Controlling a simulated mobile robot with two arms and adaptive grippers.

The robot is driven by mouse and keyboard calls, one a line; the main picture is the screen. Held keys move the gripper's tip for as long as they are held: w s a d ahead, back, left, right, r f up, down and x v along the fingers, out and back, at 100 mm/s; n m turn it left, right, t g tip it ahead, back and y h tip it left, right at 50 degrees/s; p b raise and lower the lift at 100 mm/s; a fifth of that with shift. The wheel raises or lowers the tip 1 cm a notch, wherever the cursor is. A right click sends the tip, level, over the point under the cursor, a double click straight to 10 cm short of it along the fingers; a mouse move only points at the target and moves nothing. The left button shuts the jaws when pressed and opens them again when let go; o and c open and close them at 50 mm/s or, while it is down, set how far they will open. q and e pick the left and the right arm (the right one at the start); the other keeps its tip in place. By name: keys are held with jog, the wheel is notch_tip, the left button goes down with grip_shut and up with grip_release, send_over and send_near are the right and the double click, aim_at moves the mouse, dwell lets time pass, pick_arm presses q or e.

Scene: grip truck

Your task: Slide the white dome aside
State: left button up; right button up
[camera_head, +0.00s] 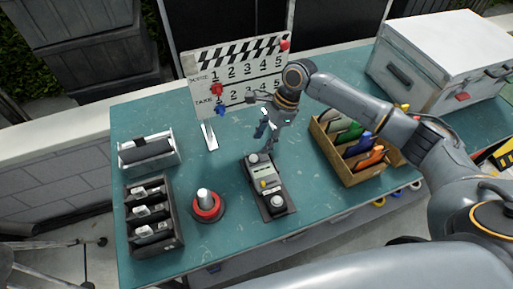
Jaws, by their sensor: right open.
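A dark device (264,183) lies on the teal table, with a pale rounded knob (277,202) at its near end and another rounded knob (253,158) at its far end. A pale round-topped piece (204,196) stands in a red ring (208,212) left of the device. I cannot tell for certain which of these is the white dome. My right gripper (264,124) is open and empty, above the far end of the device and in front of the clapperboard. It appears apart from the device. My left gripper is out of view.
A clapperboard (232,72) with red and blue pieces stands at the back. Dark racks (130,215) are at the left; a wooden box (347,172) of coloured items and a white case (440,45) are at the right. The table (222,165) is clear between ring and device.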

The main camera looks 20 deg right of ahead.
aim_at(255, 155)
jog(key=x, duration=0.4)
jog(key=shift+a+f, duration=0.1)
jog(key=shift+f, duration=0.05)
jog(key=shift+a+f+p, duration=0.1)
jog(key=shift+f+p, duration=0.2)
jog(key=shift+a+f, duration=0.1)
jog(key=shift+f, duration=0.25)
jog(key=shift+c, duration=0.9)
jog(key=c, duration=0.7)
grip_shut()
jog(key=d+p, duration=0.3)
jog(key=shift+r, duration=0.2)
jog(key=shift+d+f, duration=0.1)
jog(key=shift+d, duration=0.1)
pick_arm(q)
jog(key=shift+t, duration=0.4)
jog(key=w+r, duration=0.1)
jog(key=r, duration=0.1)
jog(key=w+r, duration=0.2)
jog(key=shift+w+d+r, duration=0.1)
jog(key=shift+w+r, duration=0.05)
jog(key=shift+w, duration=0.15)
pick_arm(e)
jog(key=shift+f, duration=0.1)
